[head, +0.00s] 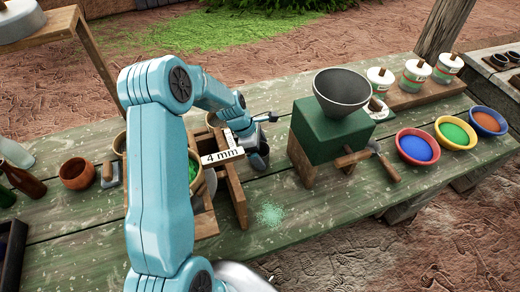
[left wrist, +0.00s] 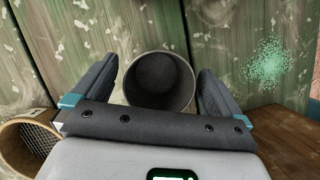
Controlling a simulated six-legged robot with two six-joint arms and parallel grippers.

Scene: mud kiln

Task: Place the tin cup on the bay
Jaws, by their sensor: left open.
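The grey tin cup (left wrist: 158,92) stands on the green plank table in the left wrist view, seen from above into its round mouth. My left gripper (left wrist: 158,70) is open, with one finger on each side of the cup and small gaps between. In the head view my left gripper (head: 262,132) is low over the table, just right of a wooden frame (head: 234,190) with a "4 mm" label (head: 222,157). The arm and gripper mostly hide the cup there. I cannot tell which part is the bay. My right gripper is not in view.
A green mill (head: 320,133) with a dark hopper stands right of the gripper, a trowel (head: 385,160) beside it. Bowls of blue (head: 416,148), green (head: 455,133) and orange powder are at the right. Green powder (head: 269,214) lies on the table in front. A round sieve (left wrist: 28,145) is at the lower left.

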